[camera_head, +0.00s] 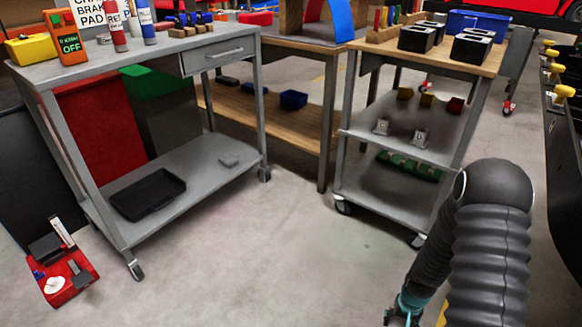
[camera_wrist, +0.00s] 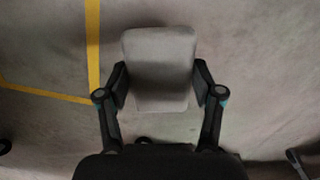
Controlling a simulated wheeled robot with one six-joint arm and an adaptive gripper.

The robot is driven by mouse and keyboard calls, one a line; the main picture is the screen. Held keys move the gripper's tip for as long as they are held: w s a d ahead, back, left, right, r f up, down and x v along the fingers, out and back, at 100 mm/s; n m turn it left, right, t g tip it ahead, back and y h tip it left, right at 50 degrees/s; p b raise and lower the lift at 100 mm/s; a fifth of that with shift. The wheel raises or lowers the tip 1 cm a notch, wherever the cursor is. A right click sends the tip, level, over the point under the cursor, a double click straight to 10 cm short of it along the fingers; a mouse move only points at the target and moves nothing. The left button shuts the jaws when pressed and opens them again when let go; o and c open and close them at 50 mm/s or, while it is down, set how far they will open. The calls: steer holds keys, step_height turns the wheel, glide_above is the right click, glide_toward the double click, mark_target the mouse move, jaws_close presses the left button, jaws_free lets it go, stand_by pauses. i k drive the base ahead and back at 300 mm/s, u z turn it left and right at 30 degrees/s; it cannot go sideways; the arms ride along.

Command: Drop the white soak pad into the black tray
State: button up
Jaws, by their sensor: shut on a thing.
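The white soak pad (camera_wrist: 160,55) looks pale grey in the wrist view, a flat rounded rectangle. My gripper (camera_wrist: 160,86) is shut on it, one finger against each side edge. Concrete floor shows behind the pad. In the head view my gripper (camera_head: 404,310) is low at the bottom edge, right of centre, partly hidden by my arm; I cannot make out the pad there. The black tray (camera_head: 148,194) lies on the lower shelf of the left grey cart, far to the left of my gripper. It looks empty.
A red caddy (camera_head: 68,282) stands on the floor at left. A second cart (camera_head: 385,195) stands ahead of my arm. The floor (camera_head: 270,260) between is clear.

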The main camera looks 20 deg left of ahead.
mark_target(154, 196)
steer(key=u, duration=0.5)
steer(key=i, duration=1.2)
steer(key=u, duration=0.9)
